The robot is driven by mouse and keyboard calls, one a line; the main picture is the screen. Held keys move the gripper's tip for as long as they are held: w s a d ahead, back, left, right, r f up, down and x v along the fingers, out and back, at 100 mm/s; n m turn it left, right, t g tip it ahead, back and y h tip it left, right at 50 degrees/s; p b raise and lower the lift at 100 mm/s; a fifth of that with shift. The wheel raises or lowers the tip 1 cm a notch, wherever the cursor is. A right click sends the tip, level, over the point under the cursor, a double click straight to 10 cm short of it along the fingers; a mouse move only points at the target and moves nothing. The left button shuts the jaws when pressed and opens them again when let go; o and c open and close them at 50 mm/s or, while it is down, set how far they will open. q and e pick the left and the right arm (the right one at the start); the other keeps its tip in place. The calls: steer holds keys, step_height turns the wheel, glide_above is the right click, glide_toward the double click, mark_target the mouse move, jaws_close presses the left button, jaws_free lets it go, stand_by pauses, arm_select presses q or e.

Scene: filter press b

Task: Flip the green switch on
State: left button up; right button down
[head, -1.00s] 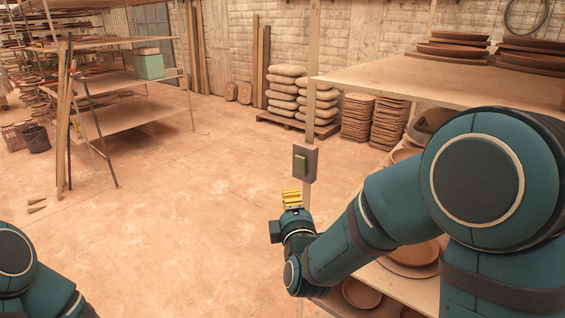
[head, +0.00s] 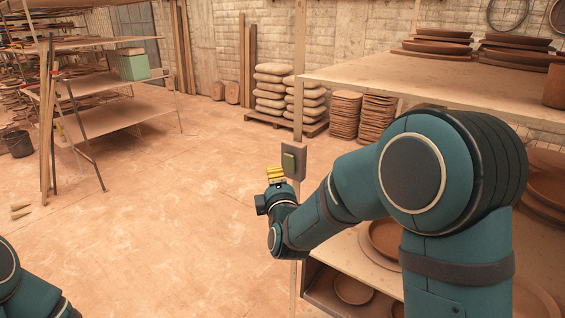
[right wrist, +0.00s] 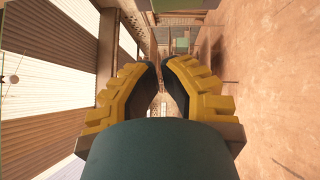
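The green switch (head: 289,162) sits on a grey plate (head: 298,171) fixed to an upright wooden post at the corner of the shelf unit. My right gripper (head: 275,172) has yellow, ridged fingers and is just left of and slightly below the switch in the head view. I cannot tell whether it touches the switch. In the right wrist view the fingertips (right wrist: 160,63) are close together with nothing seen between them, so the gripper looks shut and empty. My left gripper is out of view; only part of the left arm shows at lower left.
A shelf unit (head: 360,82) with stacked clay plates stands at the right, partly behind my right arm. Stacked sacks (head: 271,90) lie on a pallet at the back. A drying rack (head: 120,113) stands at left. The floor between is clear.

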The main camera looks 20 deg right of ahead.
mark_target(284, 155)
steer(key=shift+w+d+r, duration=0.15)
steer(key=shift+w+d, duration=0.45)
steer(key=shift+w, duration=0.35)
steer(key=shift+w+d+r, duration=0.1)
steer(key=shift+w+d, duration=0.45)
steer(key=shift+w, duration=0.4)
steer(key=shift+w+d+r, duration=0.15)
steer(key=shift+w+d, duration=0.45)
steer(key=shift+w, duration=0.35)
steer(key=shift+w+d+r+m+g+p, duration=0.35)
steer(key=shift+d+r+m+g+p, duration=0.2)
steer(key=shift+p, duration=0.65)
steer(key=shift+f, duration=0.2)
